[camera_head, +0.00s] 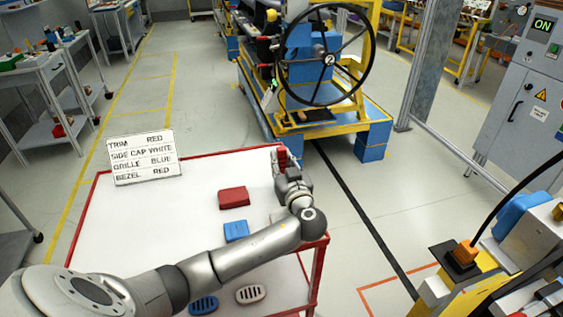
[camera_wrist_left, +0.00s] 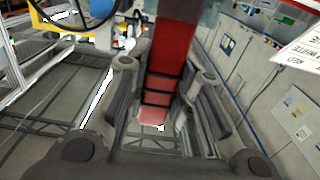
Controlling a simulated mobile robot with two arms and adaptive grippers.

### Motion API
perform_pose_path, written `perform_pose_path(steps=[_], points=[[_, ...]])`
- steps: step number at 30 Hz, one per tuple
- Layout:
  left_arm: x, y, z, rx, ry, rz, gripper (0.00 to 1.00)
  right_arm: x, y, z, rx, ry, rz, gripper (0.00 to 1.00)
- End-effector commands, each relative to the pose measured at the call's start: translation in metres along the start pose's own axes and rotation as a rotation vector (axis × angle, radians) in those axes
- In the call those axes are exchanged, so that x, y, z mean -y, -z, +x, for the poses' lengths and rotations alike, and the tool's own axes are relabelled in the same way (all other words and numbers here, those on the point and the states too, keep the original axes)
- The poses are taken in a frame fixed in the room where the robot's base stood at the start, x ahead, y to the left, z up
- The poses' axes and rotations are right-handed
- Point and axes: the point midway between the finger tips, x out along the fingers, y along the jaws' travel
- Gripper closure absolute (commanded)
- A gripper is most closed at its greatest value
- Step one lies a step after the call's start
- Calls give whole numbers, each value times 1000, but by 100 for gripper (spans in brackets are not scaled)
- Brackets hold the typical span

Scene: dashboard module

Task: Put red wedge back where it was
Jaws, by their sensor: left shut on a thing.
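My left gripper (camera_head: 287,168) is shut on the red wedge (camera_head: 281,159), above the far right corner of the white table (camera_head: 120,225) with the red rim. In the left wrist view the red wedge (camera_wrist_left: 172,58) shows as a long red piece between the fingers (camera_wrist_left: 160,115), with dark bands across it. Another red block (camera_head: 233,197) lies on the table, left of my gripper. My right gripper is not in view.
A steering wheel rig (camera_head: 325,55) stands beyond. The table's left part is clear.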

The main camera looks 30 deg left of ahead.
Motion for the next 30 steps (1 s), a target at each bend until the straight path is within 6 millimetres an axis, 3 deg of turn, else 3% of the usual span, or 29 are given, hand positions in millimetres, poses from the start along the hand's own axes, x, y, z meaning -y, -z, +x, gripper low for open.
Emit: perform_pose_path(steps=[12, 13, 18, 30], points=[[0, -8, 0, 0, 0, -1, 100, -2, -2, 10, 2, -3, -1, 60], [0, -7, 0, 0, 0, -1, 74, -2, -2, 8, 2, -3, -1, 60], [0, -7, 0, 0, 0, -1, 53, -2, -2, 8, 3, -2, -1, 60], [-1, -7, -6, 1, -2, -1, 53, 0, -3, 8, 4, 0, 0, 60]])
